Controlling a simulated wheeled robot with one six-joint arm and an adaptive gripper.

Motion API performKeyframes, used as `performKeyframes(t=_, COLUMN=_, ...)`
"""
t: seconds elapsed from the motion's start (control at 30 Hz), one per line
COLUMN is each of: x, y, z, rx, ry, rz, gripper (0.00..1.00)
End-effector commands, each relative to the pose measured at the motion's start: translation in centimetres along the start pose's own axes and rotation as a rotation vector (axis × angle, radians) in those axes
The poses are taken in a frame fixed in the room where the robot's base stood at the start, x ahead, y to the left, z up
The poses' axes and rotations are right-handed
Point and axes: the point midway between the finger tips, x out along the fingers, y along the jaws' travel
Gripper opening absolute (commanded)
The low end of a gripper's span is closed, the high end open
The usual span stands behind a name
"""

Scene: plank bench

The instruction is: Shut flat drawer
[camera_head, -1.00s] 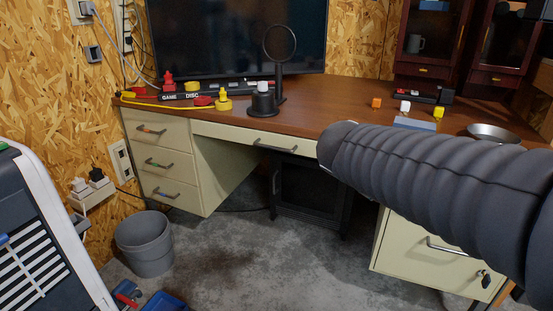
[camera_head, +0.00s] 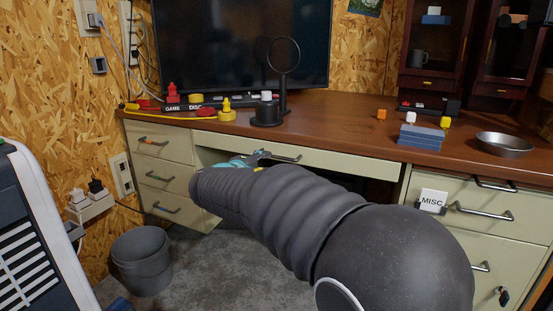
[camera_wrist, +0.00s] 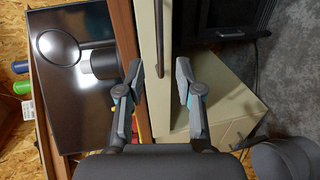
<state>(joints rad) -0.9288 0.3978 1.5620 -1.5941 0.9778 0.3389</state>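The flat drawer (camera_head: 340,163) is the wide, thin cream drawer under the middle of the desk top, with a dark bar handle (camera_head: 285,158). Its front looks close to the desk edge; I cannot tell how far out it stands. My gripper (camera_head: 250,159) is in front of the drawer by the handle, partly hidden behind my own arm. In the wrist view my gripper (camera_wrist: 161,75) is open and empty, with the drawer front (camera_wrist: 147,45) and the handle (camera_wrist: 164,30) showing ahead between and beyond the fingers. Contact cannot be made out.
The wooden desk top (camera_head: 345,118) holds a monitor, a black stand with a ring, blue blocks (camera_head: 421,137) and a metal bowl (camera_head: 504,145). Drawer stacks stand at left (camera_head: 165,170) and right, one with a MISC label (camera_head: 432,201). A grey bin (camera_head: 141,260) stands on the floor.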

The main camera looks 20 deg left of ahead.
Motion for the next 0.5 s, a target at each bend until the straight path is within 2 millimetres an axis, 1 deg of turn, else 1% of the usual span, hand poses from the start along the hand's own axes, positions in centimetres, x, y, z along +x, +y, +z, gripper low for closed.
performKeyframes(t=0.03, x=1.1, y=-0.1, z=0.1, rx=-0.001, ry=-0.002, rz=-0.001, gripper=0.35)
performKeyframes(t=0.2, x=4.3, y=0.0, z=0.1, rx=0.000, ry=-0.003, rz=-0.001, gripper=0.35)
performKeyframes(t=0.4, x=7.3, y=-0.1, z=0.1, rx=0.001, ry=-0.002, rz=-0.001, gripper=0.35)
performKeyframes(t=0.5, x=8.2, y=0.0, z=0.1, rx=0.001, ry=-0.001, rz=-0.001, gripper=0.35)
